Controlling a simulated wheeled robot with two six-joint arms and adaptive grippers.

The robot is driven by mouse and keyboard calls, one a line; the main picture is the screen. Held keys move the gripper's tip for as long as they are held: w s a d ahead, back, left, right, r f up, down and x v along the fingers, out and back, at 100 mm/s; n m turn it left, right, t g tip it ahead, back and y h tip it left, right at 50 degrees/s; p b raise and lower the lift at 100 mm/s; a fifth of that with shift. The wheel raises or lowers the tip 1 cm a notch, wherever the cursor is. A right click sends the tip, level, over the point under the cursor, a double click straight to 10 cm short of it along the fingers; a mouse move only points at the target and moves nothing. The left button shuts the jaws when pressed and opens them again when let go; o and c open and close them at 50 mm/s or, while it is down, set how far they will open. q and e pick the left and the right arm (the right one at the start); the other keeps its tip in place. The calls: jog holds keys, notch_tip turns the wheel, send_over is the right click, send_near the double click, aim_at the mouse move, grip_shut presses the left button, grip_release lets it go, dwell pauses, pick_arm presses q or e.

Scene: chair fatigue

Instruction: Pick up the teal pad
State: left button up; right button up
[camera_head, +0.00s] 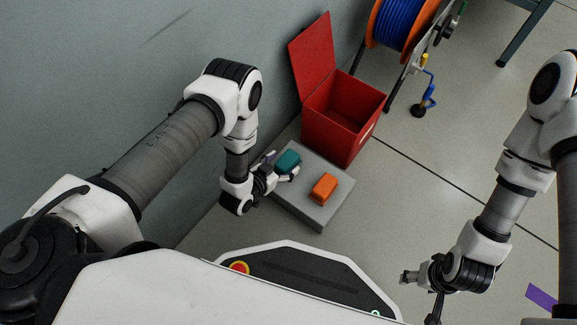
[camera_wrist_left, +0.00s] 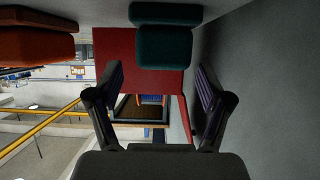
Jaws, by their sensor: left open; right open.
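The teal pad (camera_head: 288,160) lies on the grey block (camera_head: 318,213), near its far left side. My left gripper (camera_head: 282,168) is open at the pad, with one finger to either side of its near end in the head view. In the left wrist view the teal pad (camera_wrist_left: 165,45) shows ahead, between the lines of the two open fingers (camera_wrist_left: 160,78). I cannot tell whether the fingers touch it. My right gripper (camera_head: 420,296) is open and empty, well away at the lower right.
An orange pad (camera_head: 324,187) lies on the same block, right of the teal one. An open red bin (camera_head: 340,125) stands just behind the block. A wall (camera_head: 110,70) runs close on the left. A blue cable reel (camera_head: 398,25) stands behind; floor on the right is mostly clear.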

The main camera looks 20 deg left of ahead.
aim_at(287, 160)
pick_arm(q)
jog(key=b+x, duration=0.4)
jog(key=x, duration=0.1)
jog(key=shift+w+f, duration=0.1)
jog(key=shift+f, duration=0.3)
jog(key=shift+w, duration=0.1)
jog(key=shift+r, duration=0.15)
jog(key=shift+c, duration=0.3)
jog(key=c, duration=1.2)
